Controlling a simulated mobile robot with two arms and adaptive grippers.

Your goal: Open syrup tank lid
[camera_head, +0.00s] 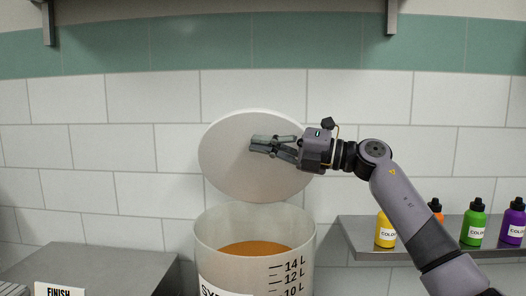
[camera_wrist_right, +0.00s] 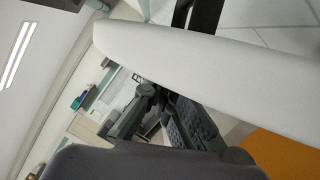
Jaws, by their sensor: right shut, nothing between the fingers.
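The syrup tank (camera_head: 232,255) is a translucent white cylinder with a litre scale and amber syrup (camera_head: 255,248) inside. Its round white lid (camera_head: 228,165) stands raised and tilted up above the tank's back rim, so the tank mouth is uncovered. My right gripper (camera_head: 256,147) is in front of the lid's face, shut and empty. In the right wrist view the lid (camera_wrist_right: 200,65) crosses the picture close to the fingers, and orange syrup (camera_wrist_right: 280,155) shows at the lower right. I cannot tell whether the fingers touch the lid. My left gripper is not in view.
A grey shelf (camera_head: 352,240) at the right holds yellow (camera_head: 385,232), orange, green (camera_head: 474,225) and purple (camera_head: 512,225) color bottles, near my right arm. A grey surface (camera_head: 105,262) with a FINISH sign (camera_head: 58,291) is at the left. A tiled wall stands behind.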

